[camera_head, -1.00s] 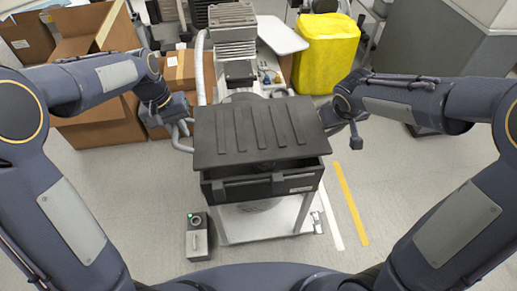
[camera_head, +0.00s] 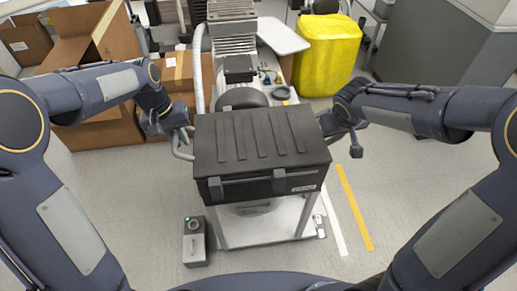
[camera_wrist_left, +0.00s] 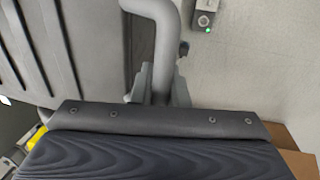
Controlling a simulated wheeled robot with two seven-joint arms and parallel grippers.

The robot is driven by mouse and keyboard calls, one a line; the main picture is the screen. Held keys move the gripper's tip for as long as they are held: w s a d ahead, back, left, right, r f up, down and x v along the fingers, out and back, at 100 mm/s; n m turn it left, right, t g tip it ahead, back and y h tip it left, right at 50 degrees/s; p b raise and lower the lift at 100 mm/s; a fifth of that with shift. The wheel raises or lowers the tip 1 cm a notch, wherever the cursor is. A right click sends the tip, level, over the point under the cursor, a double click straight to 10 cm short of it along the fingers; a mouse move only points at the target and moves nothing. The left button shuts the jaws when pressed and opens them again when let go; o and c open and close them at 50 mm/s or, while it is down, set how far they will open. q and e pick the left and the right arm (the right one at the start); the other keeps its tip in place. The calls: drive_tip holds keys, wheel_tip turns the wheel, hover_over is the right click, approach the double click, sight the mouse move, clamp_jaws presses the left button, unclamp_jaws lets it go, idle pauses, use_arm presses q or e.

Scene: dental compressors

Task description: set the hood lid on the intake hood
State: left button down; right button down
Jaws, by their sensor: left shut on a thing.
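The hood lid (camera_head: 262,143) is a dark flat panel with raised ribs. It lies level over the black intake hood (camera_head: 250,188), covering its top, with no clear gap along the front edge. My left gripper (camera_head: 181,131) is at the lid's left side, shut on its grey tubular handle. The left wrist view shows the gripper (camera_wrist_left: 160,92) closed around this handle (camera_wrist_left: 157,25), with the ribbed lid (camera_wrist_left: 65,55) to the left. My right gripper (camera_head: 334,132) is at the lid's right edge; its fingers are too hidden to tell their state.
The hood stands on a light-coloured cart (camera_head: 265,228). A small grey box with a green light (camera_head: 194,242) is on the floor at front left. Cardboard boxes (camera_head: 95,45) stand behind left and a yellow container (camera_head: 328,55) behind right. Floor at right is clear, with a yellow stripe (camera_head: 354,207).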

use_arm(q)
drive_tip(key=shift+a+f, duration=0.1)
drive_tip(key=shift+f, duration=0.4)
use_arm(e)
drive_tip(key=shift+d+f, duration=0.1)
drive_tip(key=shift+f, duration=0.4)
use_arm(q)
drive_tip(key=c, duration=1.7)
unclamp_jaws()
drive_tip(key=shift+r, duration=0.15)
use_arm(e)
drive_tip(key=c, duration=1.7)
unclamp_jaws()
drive_tip(key=shift+r, duration=0.15)
use_arm(q)
drive_tip(key=o, duration=0.3)
use_arm(e)
drive_tip(key=o, duration=0.3)
use_arm(q)
drive_tip(key=shift+r, duration=0.1)
wheel_tip(320, 180, up, 12)
drive_tip(key=a, duration=0.2)
drive_tip(key=shift+s+f, duration=0.15)
drive_tip(key=shift+f, duration=0.05)
use_arm(e)
drive_tip(key=v, duration=1.2)
